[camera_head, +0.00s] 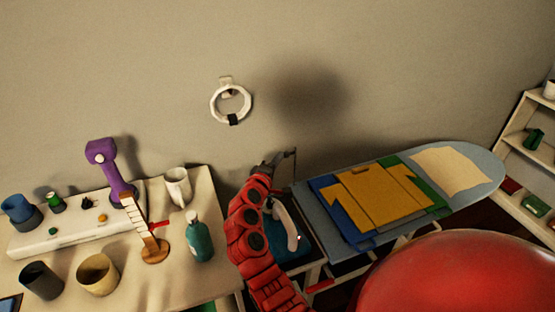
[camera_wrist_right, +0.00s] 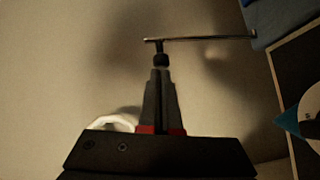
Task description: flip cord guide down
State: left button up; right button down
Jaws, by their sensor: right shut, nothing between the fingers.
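The cord guide (camera_head: 294,165) is a thin rod beside the rear left corner of the ironing board (camera_head: 468,158). In the right wrist view the cord guide (camera_wrist_right: 210,38) is a thin metal rod stretching to the right from a small dark knob. My right gripper (camera_head: 276,160) reaches up to the near left side of the rod. In the right wrist view its fingers (camera_wrist_right: 161,72) are shut and empty, with their tips right at the dark knob; whether they touch it I cannot tell. My left gripper is not in view.
A white iron (camera_head: 284,222) rests on a blue pad (camera_head: 290,247) beside my right forearm. A folded yellow shirt (camera_head: 380,200) lies on the board. A table (camera_head: 130,270) with cups, a teal bottle (camera_head: 199,240) and a purple device (camera_head: 110,170) stands left. Shelves (camera_head: 520,110) stand right.

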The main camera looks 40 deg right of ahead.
jog(key=s+d+f+m+y+p, duration=0.1)
jog(key=s+d+m+y+p, duration=0.1)
jog(key=d, duration=0.7)
jog(key=s+d+m+y+p, duration=0.2)
jog(key=d+m+y, duration=0.2)
jog(key=d+y, duration=0.3)
jog(key=shift+s+d+f+m+y, duration=0.15)
jog(key=shift+d+f+m+y, duration=0.2)
jog(key=shift+d, duration=0.8)
jog(key=shift+a, duration=0.1)
